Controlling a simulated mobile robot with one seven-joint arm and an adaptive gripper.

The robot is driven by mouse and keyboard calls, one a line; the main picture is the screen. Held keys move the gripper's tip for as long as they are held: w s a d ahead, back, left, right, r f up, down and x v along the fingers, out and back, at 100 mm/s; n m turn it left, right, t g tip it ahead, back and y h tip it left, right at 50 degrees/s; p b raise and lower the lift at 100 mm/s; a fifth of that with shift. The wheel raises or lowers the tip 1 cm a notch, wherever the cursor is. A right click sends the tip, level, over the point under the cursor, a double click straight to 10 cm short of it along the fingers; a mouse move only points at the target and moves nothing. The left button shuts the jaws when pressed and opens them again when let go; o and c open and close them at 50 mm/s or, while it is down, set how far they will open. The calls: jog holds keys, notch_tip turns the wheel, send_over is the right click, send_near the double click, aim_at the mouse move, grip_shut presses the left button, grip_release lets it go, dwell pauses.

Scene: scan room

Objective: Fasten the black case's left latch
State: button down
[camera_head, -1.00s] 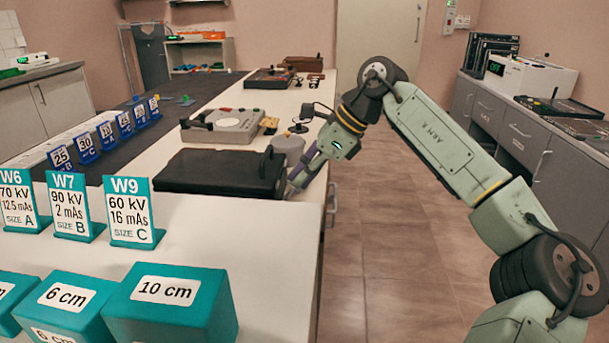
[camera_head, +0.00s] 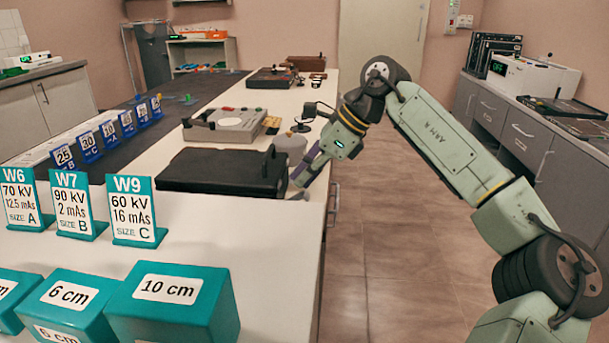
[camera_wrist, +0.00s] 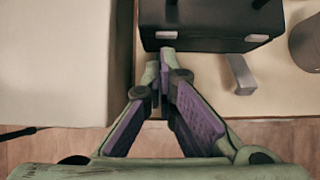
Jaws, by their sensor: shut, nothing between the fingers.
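The black case (camera_head: 215,170) lies shut on the white table, left of my gripper in the head view. In the wrist view the case (camera_wrist: 210,18) is at the top, with two small pale latch plates on its near side, a left one (camera_wrist: 166,35) and a right one (camera_wrist: 257,38). My gripper (camera_wrist: 166,52) is shut and empty, its fingertips just below the left plate; I cannot tell whether they touch it. In the head view my gripper (camera_head: 297,180) is at the case's right end. The latch's exact position is too small to tell.
A grey block (camera_wrist: 241,75) and a grey round thing (camera_wrist: 304,45) are right of the fingers in the wrist view. A grey device (camera_head: 225,125) stands behind the case. Teal blocks (camera_head: 175,300) and cards stand in front. The floor right of the table is clear.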

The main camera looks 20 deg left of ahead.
jog(key=shift+r, duration=0.1)
jog(key=shift+r+p, duration=0.75)
jog(key=shift+p, duration=0.05)
jog(key=v, duration=1.1)
jog(key=shift+d+r, duration=0.25)
jog(key=shift+r, duration=0.1)
